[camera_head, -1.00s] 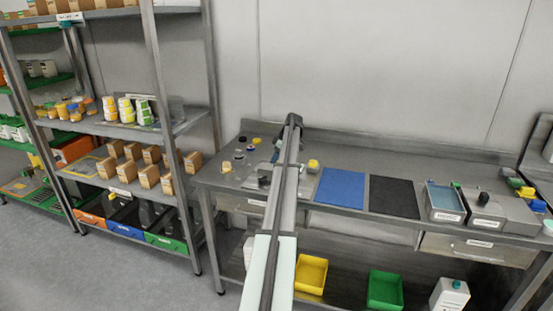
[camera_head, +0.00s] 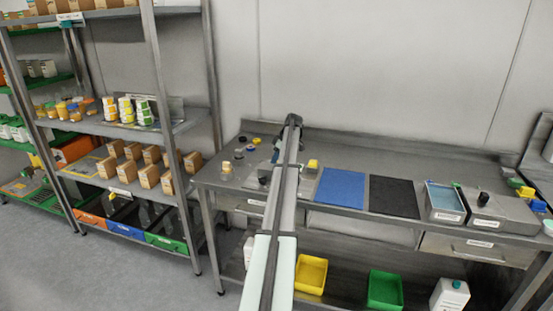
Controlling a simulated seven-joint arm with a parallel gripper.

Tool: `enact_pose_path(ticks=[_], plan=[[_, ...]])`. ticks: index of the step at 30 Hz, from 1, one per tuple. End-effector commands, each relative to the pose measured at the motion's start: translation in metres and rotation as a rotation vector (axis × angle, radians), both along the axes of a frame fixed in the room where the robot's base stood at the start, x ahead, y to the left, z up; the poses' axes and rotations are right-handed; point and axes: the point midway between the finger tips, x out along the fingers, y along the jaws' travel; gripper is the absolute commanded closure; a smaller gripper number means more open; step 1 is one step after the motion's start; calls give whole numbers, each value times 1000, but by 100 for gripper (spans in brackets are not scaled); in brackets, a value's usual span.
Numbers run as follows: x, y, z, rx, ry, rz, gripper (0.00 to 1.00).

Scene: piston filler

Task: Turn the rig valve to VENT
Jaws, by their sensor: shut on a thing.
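My arm reaches from the bottom middle over the steel bench and hides much of what lies behind it. My gripper (camera_head: 276,154) is small and dark, low over the left part of the bench, just left of my forearm. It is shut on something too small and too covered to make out. Grey equipment (camera_head: 255,181) stands on the bench beside and behind my arm, and a yellow part (camera_head: 313,164) shows to the right of the arm. The rig valve, its handle and any VENT mark cannot be made out.
A blue mat (camera_head: 341,188), a black mat (camera_head: 393,196) and a grey tray (camera_head: 445,200) lie to the right. Yellow (camera_head: 311,274) and green (camera_head: 385,289) bins sit below. A shelf rack stands left.

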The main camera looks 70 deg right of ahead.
Motion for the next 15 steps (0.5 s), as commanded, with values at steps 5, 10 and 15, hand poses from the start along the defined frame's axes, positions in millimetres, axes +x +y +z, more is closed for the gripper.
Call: enact_pose_path(ticks=[5,10,15], plan=[[0,1,0,-1,0,-29,96],[0,2,0,-1,0,-109,96],[0,3,0,-2,-1,-233,96]])
